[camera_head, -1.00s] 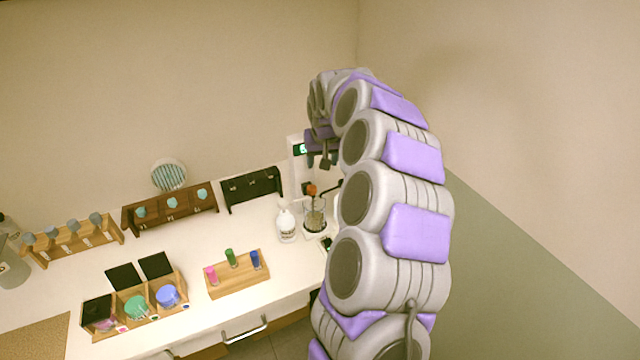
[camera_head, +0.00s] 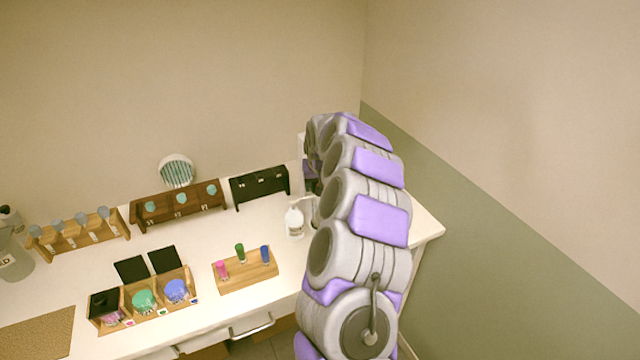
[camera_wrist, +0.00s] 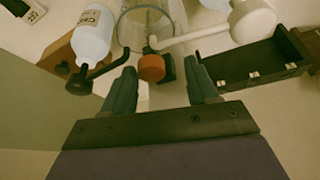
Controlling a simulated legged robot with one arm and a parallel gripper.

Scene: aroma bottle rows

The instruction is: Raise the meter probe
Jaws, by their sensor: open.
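In the wrist view, the orange cap (camera_wrist: 151,68), which looks like the top of the meter probe, sits over the near rim of a clear glass beaker (camera_wrist: 147,22). My gripper (camera_wrist: 162,66) is open, with one dark finger on each side of the cap in the picture. The cap appears nearer the left finger. I cannot tell whether either touches it. The probe's lower part is not clear. In the head view, my arm hides the gripper, the probe, the beaker and most of the white meter (camera_head: 301,148).
A white spouted bottle (camera_head: 294,222) and black rack (camera_head: 260,185) stand left of my arm; both show at the wrist view's right. A wooden holder (camera_head: 245,272) with small vials stands nearer.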

